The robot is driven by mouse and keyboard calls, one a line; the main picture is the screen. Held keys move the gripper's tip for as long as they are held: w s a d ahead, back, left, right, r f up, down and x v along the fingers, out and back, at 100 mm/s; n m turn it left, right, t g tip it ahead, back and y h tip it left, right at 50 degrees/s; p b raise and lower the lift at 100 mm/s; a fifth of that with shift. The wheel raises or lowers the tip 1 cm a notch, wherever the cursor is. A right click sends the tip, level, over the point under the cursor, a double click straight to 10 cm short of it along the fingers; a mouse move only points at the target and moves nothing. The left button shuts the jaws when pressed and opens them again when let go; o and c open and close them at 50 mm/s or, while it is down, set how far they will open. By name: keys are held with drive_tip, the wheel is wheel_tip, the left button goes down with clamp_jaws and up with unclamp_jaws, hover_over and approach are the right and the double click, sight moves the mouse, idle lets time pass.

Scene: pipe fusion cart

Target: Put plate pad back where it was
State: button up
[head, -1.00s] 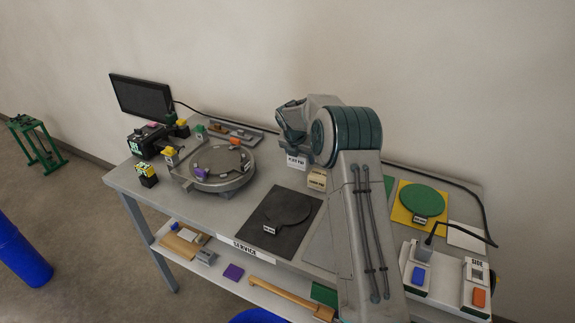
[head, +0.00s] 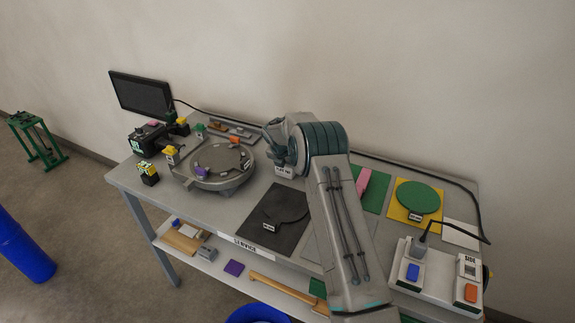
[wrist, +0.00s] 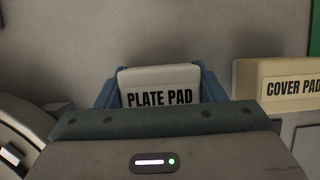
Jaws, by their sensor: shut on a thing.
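The plate pad (wrist: 159,98) is a pale block with a black-lettered label. In the wrist view it sits between the two blue fingers of my gripper (wrist: 158,84), which is shut on it. In the head view its label (head: 284,171) shows just below my gripper, left of my arm, over the table behind the black mat. I cannot tell whether its underside touches the table. The cover pad (wrist: 285,80), a beige labelled block, stands to the right of the plate pad in the wrist view. My arm hides it in the head view.
A round grey fixture (head: 215,172) stands to the left, near my gripper. The black mat (head: 262,232) lies in front, with a dark disc on it. A pink block (head: 364,182) lies on a green mat to the right, beside a yellow mat (head: 402,212) with a green disc.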

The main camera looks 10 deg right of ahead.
drive_tip(key=o, duration=1)
drive_tip(key=shift+f, duration=0.15)
drive_tip(key=shift+c, duration=0.2)
drive_tip(key=s+a+r+m+b, duration=0.1)
drive_tip(key=s+r+m, duration=0.2)
drive_tip(key=s+r, duration=0.5)
drive_tip(key=s+a+r+m+b, duration=0.1)
drive_tip(key=s+r+m, duration=0.25)
drive_tip(key=r, duration=0.75)
drive_tip(key=s+d+r+m, duration=0.1)
drive_tip(key=s+r+m, duration=0.25)
drive_tip(key=s, duration=0.35)
drive_tip(key=s+r+m, duration=0.2)
drive_tip(key=s+m, duration=0.2)
drive_tip(key=s, duration=0.2)
drive_tip(key=s+f+m+y, duration=0.2)
drive_tip(key=s+m, duration=1.2)
drive_tip(key=s, duration=1)
drive_tip(key=shift+s+d+m+y, duration=0.25)
drive_tip(key=shift+s+m+y, duration=0.1)
drive_tip(key=shift+m+y, duration=0.05)
